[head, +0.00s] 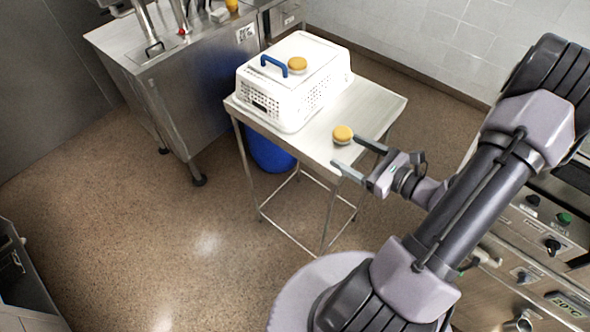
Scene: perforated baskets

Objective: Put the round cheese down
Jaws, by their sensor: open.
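A round yellow-orange cheese (343,134) appears to rest on the steel table (376,103), near its front right part. My gripper (346,152) is open, with its two fingers spread and pointing toward this cheese. The fingertips are just in front of it, and one tip is close to its right side. I cannot tell whether that tip touches it. A second round cheese (297,64) sits on the lid of a white perforated basket (292,103).
The white basket has a blue handle (274,65) and takes up the back left of the table. A blue bin (268,153) stands under the table. A steel counter (181,70) is at the left. An appliance with knobs (542,230) is at the right. The speckled floor is mostly open.

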